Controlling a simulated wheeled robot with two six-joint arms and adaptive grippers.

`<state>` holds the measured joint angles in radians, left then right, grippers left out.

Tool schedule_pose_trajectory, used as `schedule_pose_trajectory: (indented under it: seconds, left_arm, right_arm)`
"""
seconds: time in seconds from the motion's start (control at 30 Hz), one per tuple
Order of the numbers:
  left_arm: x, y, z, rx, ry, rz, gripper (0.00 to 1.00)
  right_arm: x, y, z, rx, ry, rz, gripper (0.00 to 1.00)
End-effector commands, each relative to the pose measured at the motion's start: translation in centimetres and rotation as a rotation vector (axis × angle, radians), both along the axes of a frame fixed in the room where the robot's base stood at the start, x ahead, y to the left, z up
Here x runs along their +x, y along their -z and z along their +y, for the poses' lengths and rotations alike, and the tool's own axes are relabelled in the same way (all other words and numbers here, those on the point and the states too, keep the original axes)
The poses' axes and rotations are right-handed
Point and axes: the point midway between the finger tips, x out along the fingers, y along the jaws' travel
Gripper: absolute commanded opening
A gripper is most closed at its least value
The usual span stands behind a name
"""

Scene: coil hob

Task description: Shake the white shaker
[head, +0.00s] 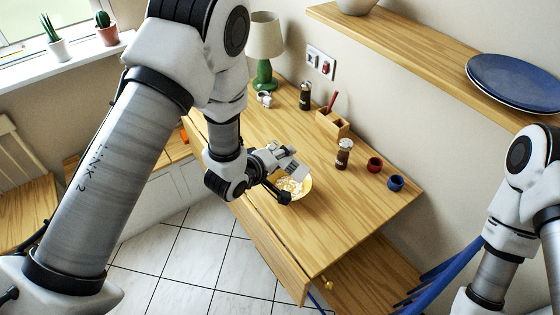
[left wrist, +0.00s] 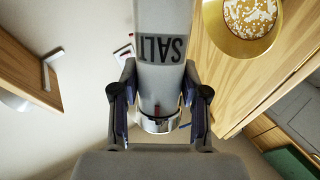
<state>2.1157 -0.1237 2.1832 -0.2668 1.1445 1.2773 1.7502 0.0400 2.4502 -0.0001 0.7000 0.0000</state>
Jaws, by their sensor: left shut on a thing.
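The white shaker (left wrist: 163,70) carries the word SALT, upside down in the left wrist view, and has a shiny metal band at its lower end there. My left gripper (left wrist: 160,108) is shut on it, one finger on each side. In the head view the left gripper (head: 277,160) holds the pale shaker (head: 298,169) tilted above a yellow dish (head: 305,187). The dish holds food with white bits on it, and it also shows in the left wrist view (left wrist: 213,28). My right gripper is out of view.
Another dark shaker (head: 305,96), a wooden box (head: 332,123) and a green lamp (head: 264,75) stand farther back.

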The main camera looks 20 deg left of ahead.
Motion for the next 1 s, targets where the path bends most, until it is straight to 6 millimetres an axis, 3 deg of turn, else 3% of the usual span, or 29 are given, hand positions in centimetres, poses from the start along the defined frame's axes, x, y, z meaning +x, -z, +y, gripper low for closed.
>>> schedule_pose_trajectory:
  seconds: [0.2, 0.4, 0.57, 1.0]
  left_arm:
    - [-2.3, -1.0, -2.4, 0.553, 0.432, -0.268, 0.04]
    - [-4.6, -2.3, -4.2, 0.832, 0.732, -0.622, 0.04]
    - [-5.7, -2.8, -5.0, 0.886, 0.836, -0.759, 0.04]
    - [-5.8, -2.8, -5.1, 0.889, 0.84, -0.764, 0.04]
  right_arm:
    - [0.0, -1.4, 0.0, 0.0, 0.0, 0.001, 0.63]
    - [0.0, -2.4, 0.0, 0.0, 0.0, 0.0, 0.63]
    - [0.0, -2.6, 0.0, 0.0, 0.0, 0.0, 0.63]
    - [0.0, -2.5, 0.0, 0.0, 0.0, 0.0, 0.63]
